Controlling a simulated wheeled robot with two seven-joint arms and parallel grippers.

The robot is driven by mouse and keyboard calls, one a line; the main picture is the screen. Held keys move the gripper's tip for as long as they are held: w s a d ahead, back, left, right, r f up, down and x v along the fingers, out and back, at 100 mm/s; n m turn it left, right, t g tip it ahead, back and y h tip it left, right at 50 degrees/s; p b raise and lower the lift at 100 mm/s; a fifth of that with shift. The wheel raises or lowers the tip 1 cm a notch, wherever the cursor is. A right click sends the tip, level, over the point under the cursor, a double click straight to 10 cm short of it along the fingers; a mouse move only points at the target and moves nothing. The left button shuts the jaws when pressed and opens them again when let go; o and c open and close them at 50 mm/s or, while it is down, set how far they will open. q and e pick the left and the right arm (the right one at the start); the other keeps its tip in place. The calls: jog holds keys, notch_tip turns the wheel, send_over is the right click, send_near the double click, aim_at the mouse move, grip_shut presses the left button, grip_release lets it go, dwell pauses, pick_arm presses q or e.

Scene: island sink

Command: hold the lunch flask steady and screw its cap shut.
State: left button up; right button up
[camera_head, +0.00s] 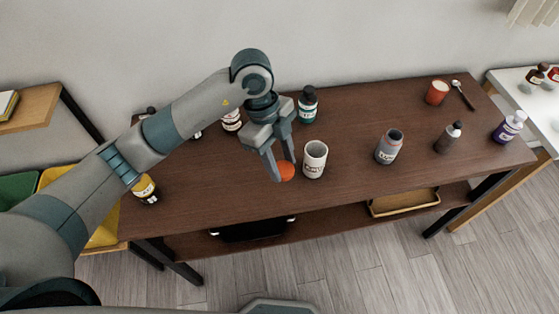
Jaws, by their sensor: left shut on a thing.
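The lunch flask, which I take to be the white labelled jar (314,160), stands upright on the dark wooden table. Its top looks open, with no cap on it. My left gripper (283,168) reaches down just left of the flask. It is shut on a round orange-red thing, likely the cap (287,172), which shows between and below the fingertips. The cap is beside the flask in the picture; I cannot tell whether they touch or how high the cap is. My right gripper is not in view.
A grey bottle (388,147), a dark bottle (449,137) and a purple bottle (508,127) stand to the right. A green bottle (307,105) and an orange cup (436,92) are behind. A bottle (144,189) stands at the left end. The table's front edge is close.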

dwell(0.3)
pick_arm(q)
jog(key=m, duration=0.1)
jog(key=w+a+r+m, duration=0.1)
jog(key=m, duration=0.1)
jog(key=shift+a+r+m+g+y, duration=0.1)
jog(key=shift+a+m+g+y, duration=0.05)
jog(key=shift+m+g+y, duration=0.2)
jog(key=a+r+n+t, duration=0.1)
jog(key=a+r+n, duration=0.3)
jog(key=n, duration=0.5)
jog(key=w+a+r+n+t+y, duration=0.1)
jog(key=a+r+n, duration=0.3)
jog(key=n, duration=0.5)
jog(key=a+r+n+t+y, duration=0.1)
jog(key=a+r+n+t, duration=0.2)
jog(key=a+n, duration=0.4)
jog(key=shift+w+a+r+n, duration=0.3)
jog(key=shift+r+n, duration=0.25)
jog(key=shift+n, duration=0.7)
jog(key=shift+t, duration=0.25)
